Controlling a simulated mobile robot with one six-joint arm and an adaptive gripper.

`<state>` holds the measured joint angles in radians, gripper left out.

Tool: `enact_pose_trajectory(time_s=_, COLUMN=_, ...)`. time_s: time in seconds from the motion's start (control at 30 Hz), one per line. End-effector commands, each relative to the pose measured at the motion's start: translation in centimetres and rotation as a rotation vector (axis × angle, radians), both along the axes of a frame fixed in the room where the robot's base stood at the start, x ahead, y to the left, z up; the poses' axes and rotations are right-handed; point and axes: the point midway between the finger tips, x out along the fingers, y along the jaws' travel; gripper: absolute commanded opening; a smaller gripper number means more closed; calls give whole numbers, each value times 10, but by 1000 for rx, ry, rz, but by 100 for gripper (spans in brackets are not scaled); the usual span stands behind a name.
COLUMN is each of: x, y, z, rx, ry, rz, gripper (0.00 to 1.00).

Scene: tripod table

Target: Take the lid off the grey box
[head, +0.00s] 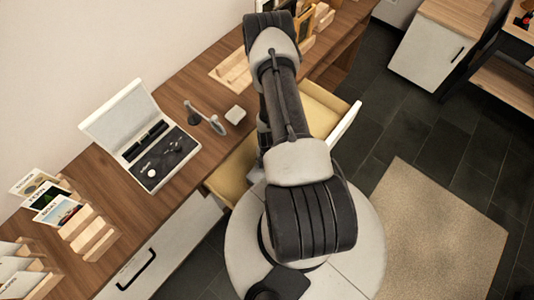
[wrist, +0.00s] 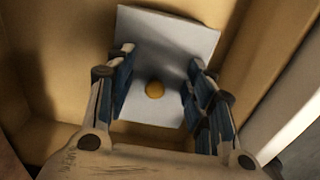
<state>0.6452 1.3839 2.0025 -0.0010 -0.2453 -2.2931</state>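In the wrist view a pale grey, flat square lid (wrist: 160,37) with a round yellow knob (wrist: 155,89) lies inside a yellowish drawer. It appears to be the top of the grey box, whose sides I cannot make out. My gripper (wrist: 160,72) is open, with its fingers on either side of the knob, apart from it. How far the fingertips are above the lid I cannot tell. In the head view my arm hides the gripper and the grey box.
The open drawer (head: 235,172) has a pale front edge (head: 346,122) close to my arm.

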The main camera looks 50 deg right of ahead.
Motion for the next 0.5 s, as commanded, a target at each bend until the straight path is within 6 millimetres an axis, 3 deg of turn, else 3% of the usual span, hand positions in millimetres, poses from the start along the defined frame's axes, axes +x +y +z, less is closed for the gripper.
enact_pose_trajectory(time_s=0.2, x=-1, y=1, z=-2, rx=1, ry=1, rz=0, gripper=22)
enact_pose_trajectory(time_s=0.5, x=-2, y=1, z=-3, rx=2, ry=2, rz=1, gripper=18)
